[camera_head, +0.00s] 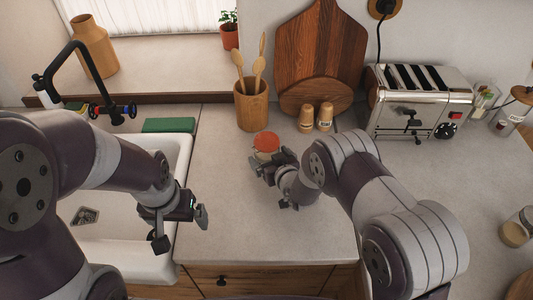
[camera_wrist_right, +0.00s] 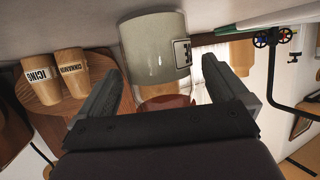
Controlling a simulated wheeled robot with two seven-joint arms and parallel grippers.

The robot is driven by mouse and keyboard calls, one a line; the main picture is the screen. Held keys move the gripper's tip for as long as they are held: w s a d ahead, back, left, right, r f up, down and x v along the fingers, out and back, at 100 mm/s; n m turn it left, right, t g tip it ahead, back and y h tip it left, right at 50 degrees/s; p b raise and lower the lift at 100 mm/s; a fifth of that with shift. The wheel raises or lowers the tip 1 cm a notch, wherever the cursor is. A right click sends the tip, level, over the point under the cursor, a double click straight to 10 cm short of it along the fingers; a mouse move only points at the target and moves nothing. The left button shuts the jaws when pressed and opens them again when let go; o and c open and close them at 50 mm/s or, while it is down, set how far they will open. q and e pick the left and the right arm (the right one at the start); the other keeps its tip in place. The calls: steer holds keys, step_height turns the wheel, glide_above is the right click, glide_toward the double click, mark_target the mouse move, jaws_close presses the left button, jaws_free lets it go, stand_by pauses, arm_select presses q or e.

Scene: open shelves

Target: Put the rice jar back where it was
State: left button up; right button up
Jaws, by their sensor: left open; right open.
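A pale jar with a red lid (camera_head: 266,141) stands on the counter in front of the wooden utensil cup. My left gripper (camera_head: 182,226) is open and empty over the sink's right edge.
Behind are a utensil cup (camera_head: 252,104), two wooden shakers (camera_head: 306,118) and cutting boards (camera_head: 322,45). A toaster (camera_head: 420,100) stands right, with another jar (camera_head: 516,228) at the right edge. The sink (camera_head: 178,150) is left. The counter's front middle (camera_head: 260,235) is clear.

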steer(key=shift+x, duration=1)
steer(key=shift+s+d, duration=0.1)
steer(key=shift+s, duration=0.05)
steer(key=c, duration=1.1)
steer(key=shift+c, duration=1.4)
steer(key=shift+r, duration=0.1)
